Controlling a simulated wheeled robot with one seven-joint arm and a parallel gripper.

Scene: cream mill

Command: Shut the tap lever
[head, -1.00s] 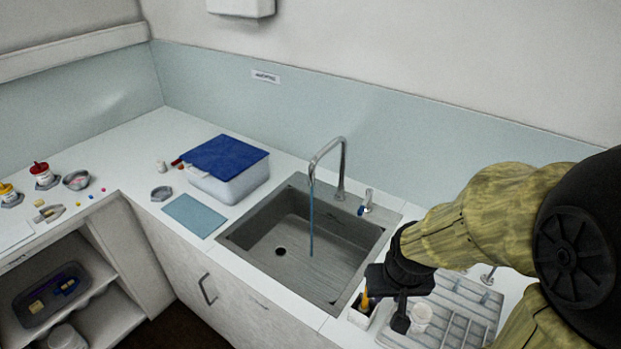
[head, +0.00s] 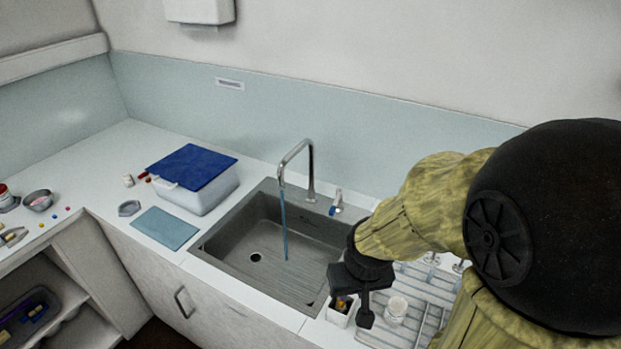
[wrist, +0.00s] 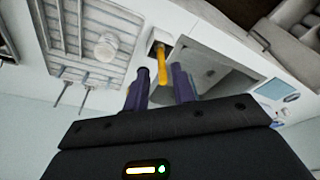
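The tap lever (head: 337,202) is a small upright metal piece with a blue part, standing on the sink's back rim to the right of the curved metal spout (head: 309,165). A thin blue stream of water (head: 284,225) runs from the spout into the grey sink (head: 240,222). My gripper (head: 352,308) is above the counter at the sink's front right, nearer to me than the lever and apart from it. The lever cannot be made out in the wrist view.
A holder (head: 340,317) with a yellow-handled tool is close to my gripper. A ridged drainer (head: 405,338) with a white cup (head: 396,308) lies right of it. A blue-lidded tub (head: 205,190) and blue mat (head: 165,228) are left of the sink.

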